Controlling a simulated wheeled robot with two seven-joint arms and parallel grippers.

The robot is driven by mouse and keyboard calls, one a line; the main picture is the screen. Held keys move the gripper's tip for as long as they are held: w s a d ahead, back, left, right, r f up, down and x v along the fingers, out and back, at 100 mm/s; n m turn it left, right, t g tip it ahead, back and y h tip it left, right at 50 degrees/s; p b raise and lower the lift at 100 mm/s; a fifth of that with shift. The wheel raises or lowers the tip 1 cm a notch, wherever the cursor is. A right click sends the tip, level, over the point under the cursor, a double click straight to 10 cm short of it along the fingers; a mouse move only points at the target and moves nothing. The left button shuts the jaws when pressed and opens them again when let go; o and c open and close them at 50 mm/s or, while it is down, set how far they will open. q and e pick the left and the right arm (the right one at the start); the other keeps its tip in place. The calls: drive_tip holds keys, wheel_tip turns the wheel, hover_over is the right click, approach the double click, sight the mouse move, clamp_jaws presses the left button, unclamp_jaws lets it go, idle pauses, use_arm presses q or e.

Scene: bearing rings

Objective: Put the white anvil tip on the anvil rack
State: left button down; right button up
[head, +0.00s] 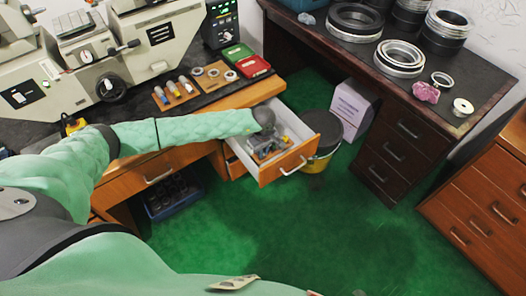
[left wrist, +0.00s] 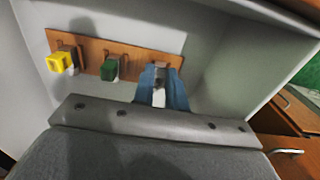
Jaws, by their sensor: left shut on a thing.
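My left gripper (left wrist: 160,92) is shut on the white anvil tip (left wrist: 158,99), which shows between its blue fingers in the left wrist view. The wooden anvil rack (left wrist: 90,50) lies in the drawer just beyond. A yellow tip (left wrist: 63,60) and a green tip (left wrist: 111,69) sit on it at the left and middle. The white tip is at the rack's right part; whether it touches the rack is unclear. In the head view, my left gripper (head: 262,149) is down in the open drawer (head: 292,167), and the tip is too small to tell. My right gripper is not in view.
The drawer's walls stand close around my left gripper. A dark bin (head: 322,135) stands beside the drawer. The desk above holds a wooden board with tools (head: 172,97), a green tray (head: 236,54) and a red tray (head: 250,70). Bearing rings (head: 400,56) stand on the dark desk.

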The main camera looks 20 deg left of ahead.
use_arm(q)
drive_tip(key=shift+f, duration=0.15)
drive_tip(key=c, duration=1.3)
unclamp_jaws()
drive_tip(key=shift+c, duration=0.2)
drive_tip(key=shift+r+p, duration=1.05)
drive_tip(key=shift+r, duration=3.2)
drive_tip(key=shift+a, duration=0.1)
